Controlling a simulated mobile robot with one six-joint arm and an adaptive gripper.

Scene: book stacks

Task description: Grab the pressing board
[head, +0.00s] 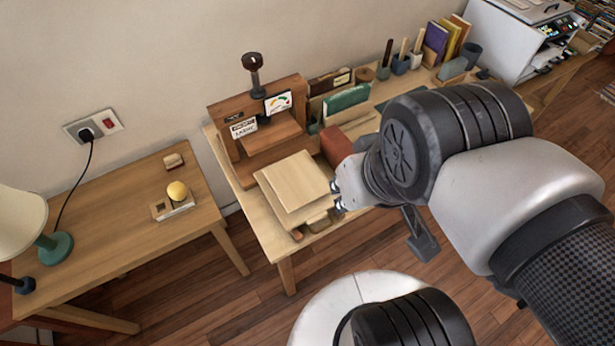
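A pale square wooden board (297,177), which looks like the pressing board, lies near the front left of the work table (262,215). More pale wood shows just under it, but I cannot tell whether that is a second board. My gripper (338,197) is at the board's right edge, with small metallic parts showing there. My arm hides most of the gripper. I cannot tell whether it touches the board or whether its fingers are open or shut.
A wooden press-like stand (262,125) with a dark knob and gauge rises behind the board. A reddish-brown block (335,146) and green folder (346,99) stand close by. A side table (115,230) with a lamp (22,225) is left, across a narrow gap.

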